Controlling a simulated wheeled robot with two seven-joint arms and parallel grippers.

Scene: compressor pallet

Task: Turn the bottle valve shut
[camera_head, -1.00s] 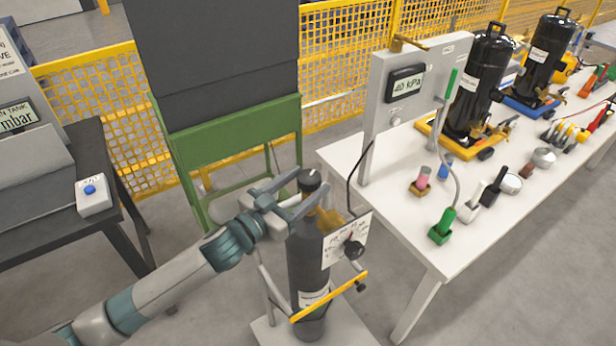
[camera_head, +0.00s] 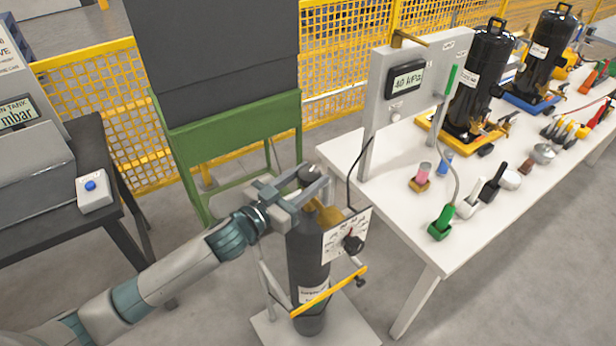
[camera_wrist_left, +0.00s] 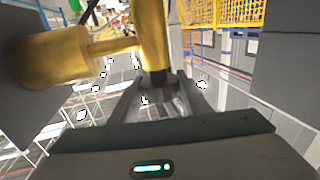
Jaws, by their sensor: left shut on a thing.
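The dark gas bottle (camera_head: 309,265) stands upright on a stand beside the white table. A brass valve body (camera_head: 332,217) sits on its top, with a dark round valve knob (camera_head: 311,174) uppermost. My left gripper (camera_head: 318,180) reaches in from the left and is shut on the knob, one finger on each side. In the left wrist view, the brass valve (camera_wrist_left: 152,35) fills the upper middle, and the dark knob (camera_wrist_left: 157,78) lies between the fingers. The fingers partly hide the knob. My right gripper is out of view.
A white dial panel (camera_head: 345,238) with a black knob is beside the bottle's top. A yellow bar (camera_head: 330,293) crosses the bottle's front. The white table (camera_head: 400,235) is close on the right, with a gauge panel reading 40 kPa (camera_head: 408,78). A green frame (camera_head: 235,130) stands behind.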

